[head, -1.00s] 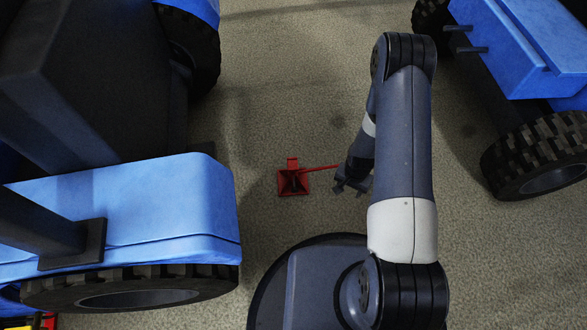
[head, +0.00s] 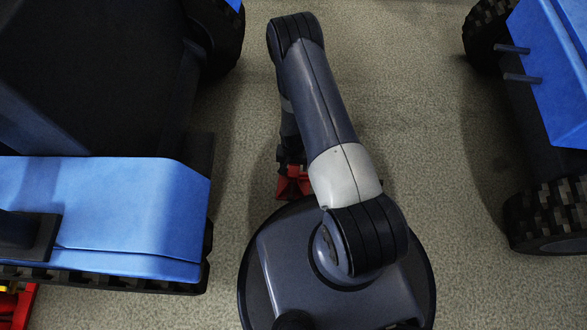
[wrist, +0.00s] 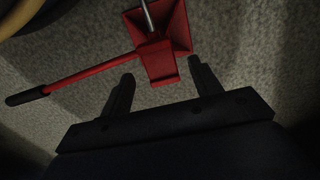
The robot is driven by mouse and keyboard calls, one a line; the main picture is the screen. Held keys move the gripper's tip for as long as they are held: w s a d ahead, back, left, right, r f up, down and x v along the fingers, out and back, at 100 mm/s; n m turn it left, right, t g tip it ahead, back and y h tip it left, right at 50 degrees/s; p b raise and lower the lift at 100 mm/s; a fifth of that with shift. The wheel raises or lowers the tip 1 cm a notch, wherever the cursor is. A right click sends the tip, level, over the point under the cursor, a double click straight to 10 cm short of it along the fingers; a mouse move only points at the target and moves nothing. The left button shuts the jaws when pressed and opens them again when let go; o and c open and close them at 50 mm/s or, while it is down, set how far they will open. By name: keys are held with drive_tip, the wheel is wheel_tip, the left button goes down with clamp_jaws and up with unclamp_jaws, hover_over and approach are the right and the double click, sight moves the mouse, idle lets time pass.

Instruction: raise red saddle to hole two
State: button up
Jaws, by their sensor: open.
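A red stand (wrist: 178,22) with a flared, square-edged body and a thin metal rod shows at the top of the wrist view. A smaller red block (wrist: 159,65) projects from it toward me; I cannot tell for sure whether this is the saddle. A red lever (wrist: 85,73) with a black grip runs out to the left. My gripper (wrist: 162,84) is open, with a dark finger on either side of the block's near end and no clear contact. In the head view, my arm partly covers the red stand (head: 285,187) on the floor. No holes can be made out.
A blue vehicle (head: 120,210) with dark tyres stands close on the left. Another blue vehicle (head: 550,80) stands on the right. Red and yellow parts (head: 15,300) show at the lower left.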

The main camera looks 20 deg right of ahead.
drive_tip(key=shift+f, duration=1.2)
drive_tip(key=shift+c, duration=0.6)
